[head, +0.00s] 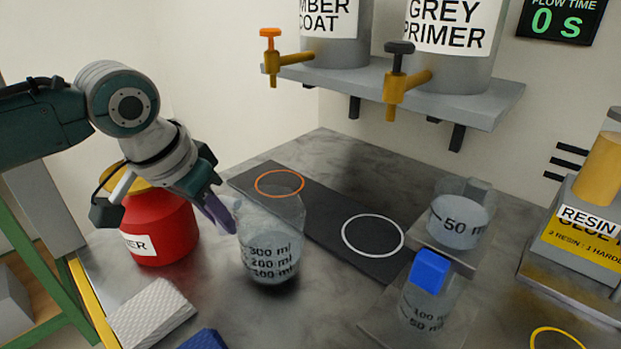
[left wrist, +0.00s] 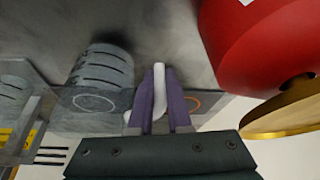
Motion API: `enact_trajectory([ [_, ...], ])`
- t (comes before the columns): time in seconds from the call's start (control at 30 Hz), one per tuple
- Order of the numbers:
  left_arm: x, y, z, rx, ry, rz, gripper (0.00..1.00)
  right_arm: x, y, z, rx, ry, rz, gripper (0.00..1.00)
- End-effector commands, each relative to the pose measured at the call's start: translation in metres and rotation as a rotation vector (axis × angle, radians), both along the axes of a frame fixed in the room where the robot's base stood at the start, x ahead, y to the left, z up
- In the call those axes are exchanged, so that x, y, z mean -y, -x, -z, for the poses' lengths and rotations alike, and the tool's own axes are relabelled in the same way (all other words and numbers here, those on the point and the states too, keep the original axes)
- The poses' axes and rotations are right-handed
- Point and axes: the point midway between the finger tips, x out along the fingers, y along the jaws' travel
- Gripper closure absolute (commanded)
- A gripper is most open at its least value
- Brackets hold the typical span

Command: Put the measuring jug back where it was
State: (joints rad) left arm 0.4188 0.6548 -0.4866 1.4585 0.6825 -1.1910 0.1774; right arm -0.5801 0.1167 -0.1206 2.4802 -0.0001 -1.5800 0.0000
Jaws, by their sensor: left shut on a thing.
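The clear measuring jug (head: 270,250), marked 300 ml, 200 ml and 100 ml, is upright in the middle of the head view. It is in front of the dark mat (head: 315,222), with a dark shadow close under its base. I cannot tell whether it touches the table. My left gripper (head: 226,212) is at the jug's left side, shut on its handle. In the left wrist view, the pale handle (left wrist: 160,85) shows between the purple fingers. The mat bears an orange ring (head: 280,183) and a white ring (head: 373,235), both empty. My right gripper is out of view.
A red canister (head: 160,228) stands left of the jug, under my left arm. A white ribbed block (head: 150,312) lies in front. Smaller clear measuring cups (head: 458,222) stand at the right. Above hang a shelf (head: 480,92) and two taps (head: 395,85).

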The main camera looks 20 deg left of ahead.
Motion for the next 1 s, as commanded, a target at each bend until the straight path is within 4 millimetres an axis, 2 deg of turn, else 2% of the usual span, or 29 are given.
enact_trajectory([
  [0.03,0.0005,-0.0002,0.0085,0.001,0.001,-0.001,1.0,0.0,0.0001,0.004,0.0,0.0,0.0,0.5],
  [0.1,0.0004,-0.0002,0.012,0.001,0.001,-0.001,1.0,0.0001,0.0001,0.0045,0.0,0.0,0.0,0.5],
  [0.47,0.0002,-0.0002,0.0149,0.002,0.001,-0.001,1.0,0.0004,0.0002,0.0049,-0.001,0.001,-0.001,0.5],
  [0.5,-0.0001,-0.0001,0.0152,0.001,0.0,0.0,0.81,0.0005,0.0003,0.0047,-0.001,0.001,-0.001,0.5],
  [0.73,-0.0001,0.0,0.0147,0.001,0.0,0.0,0.55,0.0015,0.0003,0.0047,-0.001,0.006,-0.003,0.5],
  [1.0,-0.0001,-0.0001,0.0134,0.001,0.0,0.0,0.54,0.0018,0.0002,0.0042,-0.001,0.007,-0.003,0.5],
])
